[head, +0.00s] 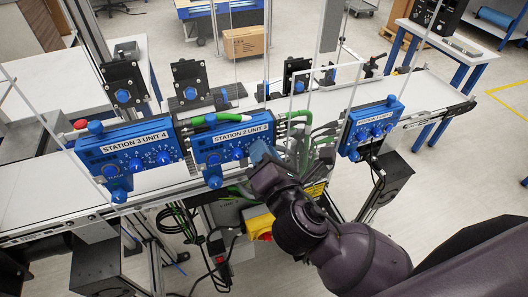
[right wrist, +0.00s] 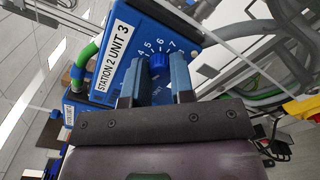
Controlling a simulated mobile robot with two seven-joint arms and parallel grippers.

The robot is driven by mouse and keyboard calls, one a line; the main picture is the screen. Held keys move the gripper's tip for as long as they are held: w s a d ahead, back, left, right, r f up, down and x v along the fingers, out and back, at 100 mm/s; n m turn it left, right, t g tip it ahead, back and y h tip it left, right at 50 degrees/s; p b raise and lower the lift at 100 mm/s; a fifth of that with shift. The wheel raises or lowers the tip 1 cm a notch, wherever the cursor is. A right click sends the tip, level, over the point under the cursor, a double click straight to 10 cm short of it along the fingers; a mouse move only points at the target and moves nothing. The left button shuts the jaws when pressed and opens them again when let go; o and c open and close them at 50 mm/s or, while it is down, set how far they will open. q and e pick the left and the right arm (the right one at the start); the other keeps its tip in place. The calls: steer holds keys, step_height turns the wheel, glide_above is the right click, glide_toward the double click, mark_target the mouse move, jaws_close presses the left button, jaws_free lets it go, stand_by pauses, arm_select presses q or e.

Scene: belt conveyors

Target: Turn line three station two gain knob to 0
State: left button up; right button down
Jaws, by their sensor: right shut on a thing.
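A blue control box (head: 205,149) labelled "STATION 2 UNIT 3" stands at the conveyor's near side, with a row of knobs on its face. My right gripper (head: 262,152) reaches its right end and covers the rightmost knob in the head view. In the right wrist view the same box (right wrist: 126,58) is tilted, and my right gripper (right wrist: 157,78) is shut on a blue knob (right wrist: 158,62), one finger each side. Dial numbers from 4 to 7 show around the knob. Its pointer and name cannot be read. My left gripper is out of view.
A similar box labelled "STATION 3 UNIT 4" (head: 85,153) stands to the left, and another blue box (head: 352,138) to the right. Green and grey cables (head: 300,140) crowd the gap right of the middle box. A yellow box (head: 256,221) with a red knob hangs below.

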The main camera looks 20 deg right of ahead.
steer(key=shift+r+n, duration=0.1)
steer(key=shift+n, duration=4.8)
steer(key=c, duration=1)
jaws_free()
steer(key=shift+s, duration=0.1)
steer(key=s+b, duration=0.1)
steer(key=s, duration=0.9)
steer(key=shift+s+d, duration=0.15)
steer(key=shift+s, duration=0.2)
